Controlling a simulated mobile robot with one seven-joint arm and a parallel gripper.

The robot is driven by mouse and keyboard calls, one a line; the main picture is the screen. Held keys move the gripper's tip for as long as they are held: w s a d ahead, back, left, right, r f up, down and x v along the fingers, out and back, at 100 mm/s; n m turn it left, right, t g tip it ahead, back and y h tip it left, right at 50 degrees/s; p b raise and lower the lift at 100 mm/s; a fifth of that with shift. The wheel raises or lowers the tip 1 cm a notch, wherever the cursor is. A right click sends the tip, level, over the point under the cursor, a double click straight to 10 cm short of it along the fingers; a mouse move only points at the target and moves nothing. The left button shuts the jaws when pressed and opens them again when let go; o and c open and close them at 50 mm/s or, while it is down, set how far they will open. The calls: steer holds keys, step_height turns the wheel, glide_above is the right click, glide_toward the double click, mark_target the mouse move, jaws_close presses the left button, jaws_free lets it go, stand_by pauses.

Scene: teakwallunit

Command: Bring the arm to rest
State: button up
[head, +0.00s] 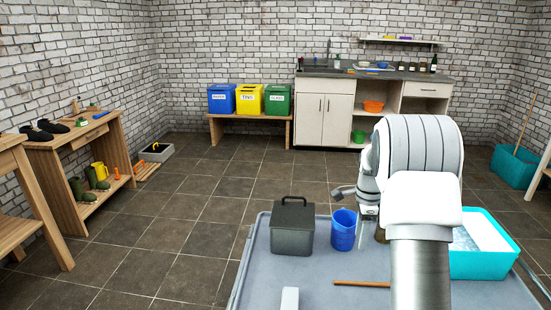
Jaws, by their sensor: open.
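My arm (420,205) rises at the front right, white and grey, folded over the grey tray-like surface (345,265). My gripper (364,232) hangs at the left side of the arm, pointing down, just right of the blue cup (343,236). It is open, and I see nothing held in it. The fingertips are small and partly hidden, so I cannot tell whether they touch the cup.
A dark grey lidded box (292,228), a brown stick (361,284) and a teal tub (484,256) are on the surface. A wooden bench (92,146) stands left, bins (249,99) and a cabinet (323,109) at the back. The tiled floor (180,220) between is clear.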

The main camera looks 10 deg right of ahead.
steer(key=s+a+r+n+t, duration=0.1)
steer(key=s+a+r+n, duration=0.45)
steer(key=r, duration=0.25)
steer(key=s+a+r+n+t, duration=0.2)
steer(key=s+a+r+n, duration=0.3)
steer(key=r, duration=0.4)
steer(key=s+a+n+t, duration=0.1)
steer(key=s+a+n, duration=0.2)
steer(key=s, duration=0.3)
steer(key=s+a+r+n+t, duration=0.1)
steer(key=s+a+n, duration=0.1)
steer(key=s+n, duration=0.3)
steer(key=s+a+n+t, duration=0.1)
steer(key=s+a+n, duration=0.15)
steer(key=s, duration=0.55)
step_height(320, 180, up, 19)
steer(key=p, duration=1.9)
steer(key=shift+w+a+r, duration=0.2)
